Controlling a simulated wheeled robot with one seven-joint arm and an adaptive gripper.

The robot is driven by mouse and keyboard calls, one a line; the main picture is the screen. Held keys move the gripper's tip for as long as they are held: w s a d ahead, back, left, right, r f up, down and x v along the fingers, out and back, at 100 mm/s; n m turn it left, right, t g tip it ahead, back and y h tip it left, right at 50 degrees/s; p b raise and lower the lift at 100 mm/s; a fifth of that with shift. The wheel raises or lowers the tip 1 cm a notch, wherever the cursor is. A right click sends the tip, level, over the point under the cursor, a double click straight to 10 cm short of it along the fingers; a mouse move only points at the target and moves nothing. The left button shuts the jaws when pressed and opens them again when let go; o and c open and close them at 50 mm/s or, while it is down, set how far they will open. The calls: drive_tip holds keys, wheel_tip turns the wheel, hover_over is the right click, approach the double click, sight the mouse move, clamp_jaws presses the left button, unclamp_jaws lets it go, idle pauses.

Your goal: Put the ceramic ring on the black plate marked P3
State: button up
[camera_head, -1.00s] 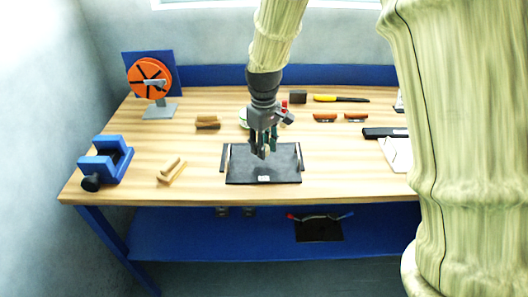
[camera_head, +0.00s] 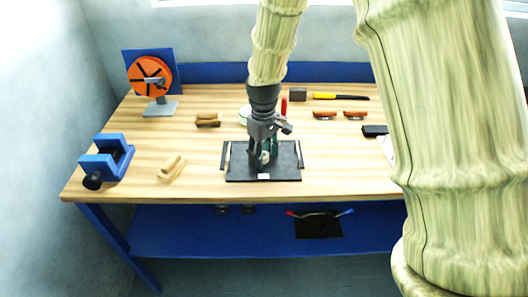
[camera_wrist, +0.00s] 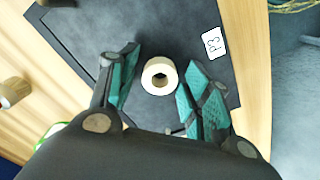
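The pale ceramic ring (camera_wrist: 160,76) shows in the wrist view between my gripper's fingertips, its hole facing the camera. It appears to lie flat on the black plate (camera_wrist: 165,25). The plate bears a white label (camera_wrist: 213,43) reading P3. In the head view the plate (camera_head: 288,172) lies near the bench's front edge, with the ring (camera_head: 265,157) small and partly hidden. My gripper (camera_wrist: 158,78) is low over the plate, with its teal-padded fingers spread on both sides of the ring. A slim gap shows beside the right pad; contact at the left is unclear.
Wooden pieces (camera_head: 172,168) and a blue vise (camera_head: 107,162) are to the left. An orange wheel on a stand (camera_head: 150,78) is at the back left. Brown-handled tools (camera_head: 324,115) lie at the back right.

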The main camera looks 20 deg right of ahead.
drive_tip(key=shift+r, duration=0.1)
wheel_tip(320, 180, up, 12)
drive_tip(key=b, duration=0.1)
drive_tip(key=shift+b, duration=0.4)
idle(0.4)
